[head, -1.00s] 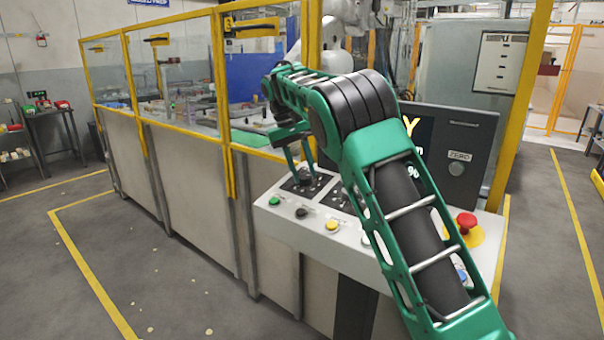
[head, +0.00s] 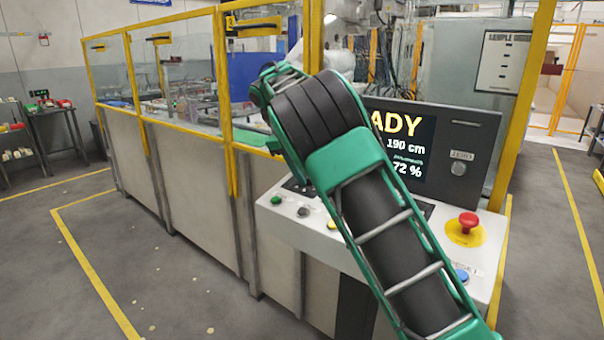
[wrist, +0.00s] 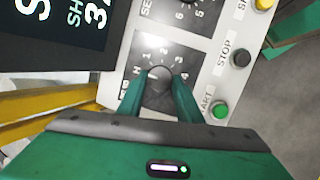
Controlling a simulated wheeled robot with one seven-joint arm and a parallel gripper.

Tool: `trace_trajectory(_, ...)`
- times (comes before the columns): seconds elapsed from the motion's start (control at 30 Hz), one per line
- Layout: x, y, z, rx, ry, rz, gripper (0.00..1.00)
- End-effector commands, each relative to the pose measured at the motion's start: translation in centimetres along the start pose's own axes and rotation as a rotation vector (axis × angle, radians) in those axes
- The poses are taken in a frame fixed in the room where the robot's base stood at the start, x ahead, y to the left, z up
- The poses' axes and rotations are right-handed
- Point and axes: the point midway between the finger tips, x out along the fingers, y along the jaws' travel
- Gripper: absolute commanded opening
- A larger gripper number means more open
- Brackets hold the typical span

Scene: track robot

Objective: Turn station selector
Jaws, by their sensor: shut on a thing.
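The station selector is a round dark knob (wrist: 159,92) on a dark plate, ringed by white numbers and letters, in the wrist view. My gripper (wrist: 161,77) has its two green fingers on opposite sides of this knob and is shut on it. The knob's exact pointing is hard to read, as the fingers cover its sides. In the head view my arm hides the gripper and the knob.
A second numbered dial (wrist: 190,5) sits beside the selector. A black STOP button (wrist: 240,58), a green button (wrist: 221,110) and a yellow button (wrist: 264,3) are close by. A red mushroom button (head: 467,222) and a screen (head: 405,140) are on the console. Yellow-framed fencing (head: 228,90) stands behind.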

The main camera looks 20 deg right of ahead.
Motion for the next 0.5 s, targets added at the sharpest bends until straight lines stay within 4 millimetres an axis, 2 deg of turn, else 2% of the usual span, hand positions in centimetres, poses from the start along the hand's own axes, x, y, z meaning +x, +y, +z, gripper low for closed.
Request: trace_trajectory(0.5, -0.18, 0.29, -0.01, -0.032, 0.009, 0.015, 0.09)
